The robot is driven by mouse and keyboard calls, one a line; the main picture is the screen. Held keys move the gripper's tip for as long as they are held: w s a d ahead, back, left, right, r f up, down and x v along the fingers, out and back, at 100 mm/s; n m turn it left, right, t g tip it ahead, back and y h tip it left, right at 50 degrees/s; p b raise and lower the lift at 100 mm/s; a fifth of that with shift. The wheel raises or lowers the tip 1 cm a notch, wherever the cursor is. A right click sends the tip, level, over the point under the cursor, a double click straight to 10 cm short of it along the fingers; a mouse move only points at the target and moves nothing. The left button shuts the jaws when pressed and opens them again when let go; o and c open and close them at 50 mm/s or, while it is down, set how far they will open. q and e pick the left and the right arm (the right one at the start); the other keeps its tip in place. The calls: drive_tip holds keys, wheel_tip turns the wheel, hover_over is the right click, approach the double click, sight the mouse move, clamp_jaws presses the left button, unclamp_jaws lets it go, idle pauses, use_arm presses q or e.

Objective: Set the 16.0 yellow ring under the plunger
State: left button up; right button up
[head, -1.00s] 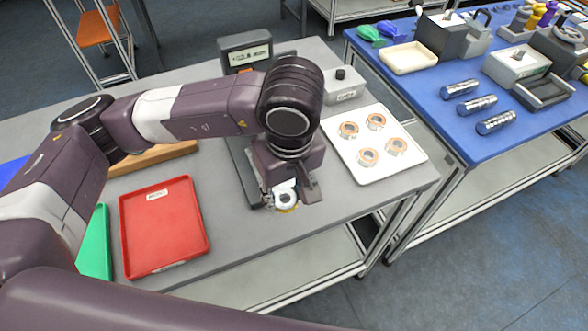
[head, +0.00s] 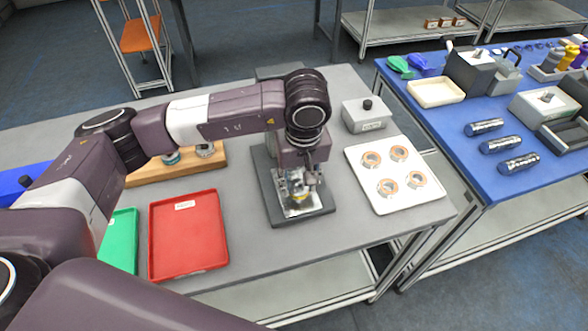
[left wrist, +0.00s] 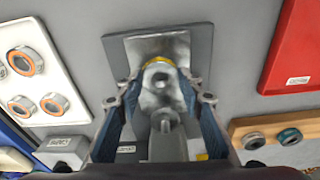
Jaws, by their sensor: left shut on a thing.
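The yellow ring (left wrist: 152,62) shows in the left wrist view as a small yellow arc behind a bright metal part, at the far end of my left gripper (left wrist: 160,88). My gripper's blue-lined fingers are shut on the ring. In the head view the gripper (head: 299,186) points down over the gauge stand's dark base (head: 275,210), with a shiny metal plate (head: 302,208) below it. The plunger is mostly hidden by my arm in the head view, so I cannot tell whether the ring is under it. My right gripper is out of view.
A white tray (head: 378,204) with several orange-centred rings lies right of the stand. A grey box with a black knob (head: 364,115) stands behind it. The red tray (head: 190,235), a green tray (head: 123,240) and a wooden block (head: 160,172) are left. Bare table lies between.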

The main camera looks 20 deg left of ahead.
use_arm(q)
drive_tip(key=w+a+p, duration=0.1)
drive_tip(key=w+a, duration=0.1)
drive_tip(key=w, duration=0.1)
drive_tip(key=shift+w+a+p, duration=0.2)
drive_tip(key=shift+p, duration=0.15)
drive_tip(key=shift+s+f+p, duration=0.1)
drive_tip(key=shift+f+p, duration=0.2)
drive_tip(key=shift+f, duration=0.4)
drive_tip(key=shift+d, duration=0.1)
drive_tip(key=shift+f+b, duration=0.2)
drive_tip(key=shift+b, duration=0.1)
drive_tip(key=o, duration=1.3)
